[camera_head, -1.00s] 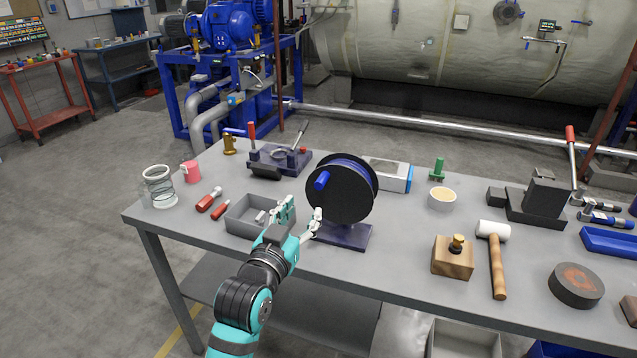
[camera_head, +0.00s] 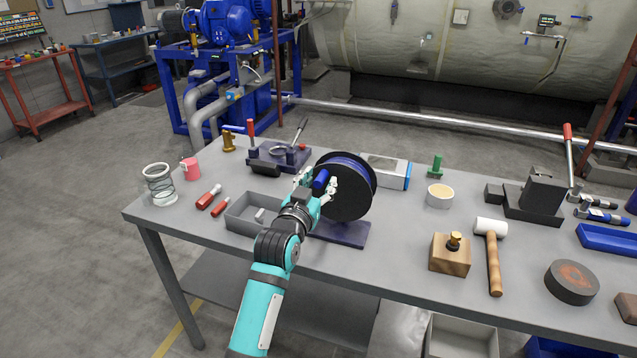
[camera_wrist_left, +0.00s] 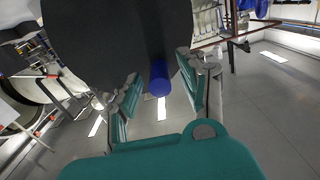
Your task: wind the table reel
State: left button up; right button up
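The table reel is a black-flanged drum (camera_head: 352,196) with blue winding, on a dark purple base (camera_head: 342,232) on the grey table. Its blue crank handle (camera_head: 320,180) sticks out from the near flange at the upper left. My left gripper (camera_head: 317,184) is at the handle, with its fingers on either side. In the left wrist view the blue handle (camera_wrist_left: 160,80) lies between the two open fingers (camera_wrist_left: 158,88), with gaps visible on both sides, below the dark flange (camera_wrist_left: 115,45). My right gripper is not in view.
A grey open tray (camera_head: 245,222) lies left of the reel, under my arm. A clamp-like fixture (camera_head: 278,157) stands behind it. A white box (camera_head: 385,170) is behind the reel. A wooden block (camera_head: 450,254) and a mallet (camera_head: 493,255) lie to the right.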

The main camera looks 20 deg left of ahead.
pick_arm(q)
grip_shut()
dwell(0.4)
